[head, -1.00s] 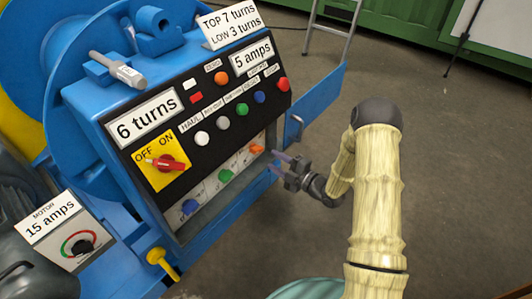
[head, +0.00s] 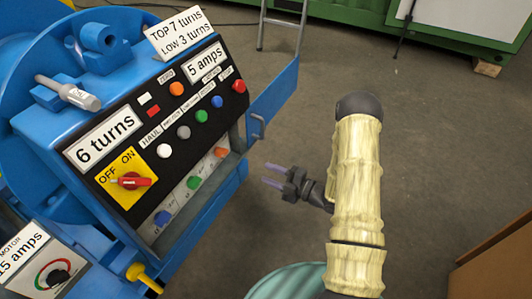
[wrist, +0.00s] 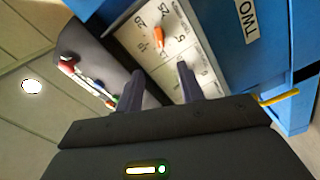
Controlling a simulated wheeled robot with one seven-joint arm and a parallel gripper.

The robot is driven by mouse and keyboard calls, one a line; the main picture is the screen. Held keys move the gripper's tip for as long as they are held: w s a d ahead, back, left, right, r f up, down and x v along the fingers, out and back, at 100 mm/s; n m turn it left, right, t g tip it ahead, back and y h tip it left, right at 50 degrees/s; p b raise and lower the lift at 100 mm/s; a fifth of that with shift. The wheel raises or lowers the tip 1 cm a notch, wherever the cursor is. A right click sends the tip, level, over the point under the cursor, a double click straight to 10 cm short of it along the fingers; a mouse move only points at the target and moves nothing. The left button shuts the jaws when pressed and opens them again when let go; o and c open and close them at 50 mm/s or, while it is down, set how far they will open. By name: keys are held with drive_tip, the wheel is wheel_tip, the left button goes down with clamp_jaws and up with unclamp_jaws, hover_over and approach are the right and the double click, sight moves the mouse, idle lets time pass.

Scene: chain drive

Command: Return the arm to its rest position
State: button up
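My gripper (head: 272,175) is in the head view, to the right of the blue machine (head: 225,188) and apart from it, over bare floor. Its two fingers are spread with nothing between them. In the wrist view, my gripper (wrist: 162,88) points toward the machine's lower panel (wrist: 150,60), which carries an orange lever and printed numbers. My pale, ribbed arm stands bent at the right of the head view.
The control panel (head: 150,125) has several coloured buttons, a red switch (head: 130,181) and a "6 turns" sign (head: 103,139). A blue door (head: 273,103) stands open on its right. A ladder (head: 283,20) stands behind.

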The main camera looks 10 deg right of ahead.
drive_tip(key=w+d+r+m+g+h+p, duration=0.25)
drive_tip(key=d+r+m+h, duration=0.35)
drive_tip(key=r+m+h, duration=0.5)
drive_tip(key=s+a+r+m+g+h+p, duration=0.1)
drive_tip(key=s+r+m+g, duration=0.1)
drive_tip(key=s+r+m, duration=0.3)
drive_tip(key=s+r+m+g+h, duration=0.15)
drive_tip(key=s+m, duration=0.25)
drive_tip(key=s, duration=0.4)
drive_tip(key=s+a+r+m+g+h+p, duration=0.1)
drive_tip(key=s+r+m+g, duration=0.1)
drive_tip(key=s+m, duration=0.3)
wheel_tip(320, 180, up, 37)
drive_tip(key=n+p, duration=0.1)
drive_tip(key=p, duration=3.6)
drive_tip(key=shift+s+r, duration=0.2)
drive_tip(key=shift+s, duration=0.25)
drive_tip(key=shift+c, duration=0.2)
